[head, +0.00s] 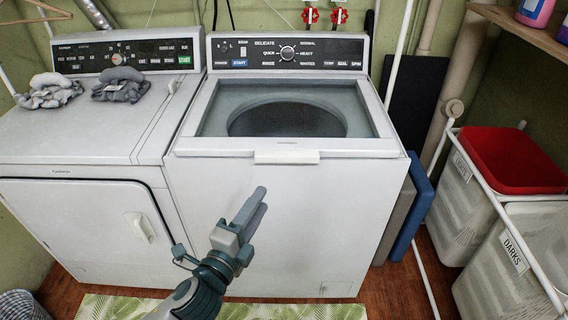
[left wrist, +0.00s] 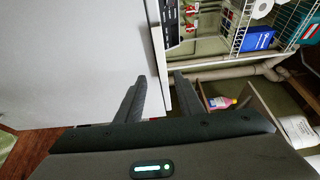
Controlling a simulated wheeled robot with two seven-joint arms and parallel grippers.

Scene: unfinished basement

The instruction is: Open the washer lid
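The washer (head: 270,225) is the white top-loading machine in the middle of the head view. Its lid (head: 212,140) lies flat and looks shut, with a clear window through which the round tub opening shows. A white handle (head: 287,157) juts from the lid's front edge. My left gripper (head: 258,196) is in front of the washer's front panel, below and a little left of the handle, apart from it. In the left wrist view its two fingers (left wrist: 158,82) are spread and empty, with the white lid-edge strip (left wrist: 160,50) appearing beyond them. My right gripper is not in view.
A dryer (head: 70,150) with folded grey cloths (head: 122,85) on top stands close on the left. Blue and grey panels (head: 411,205) lean at the washer's right side. Laundry hampers (head: 462,200) and a shelf (head: 530,30) are at right. A leafy mat (head: 100,307) lies in front.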

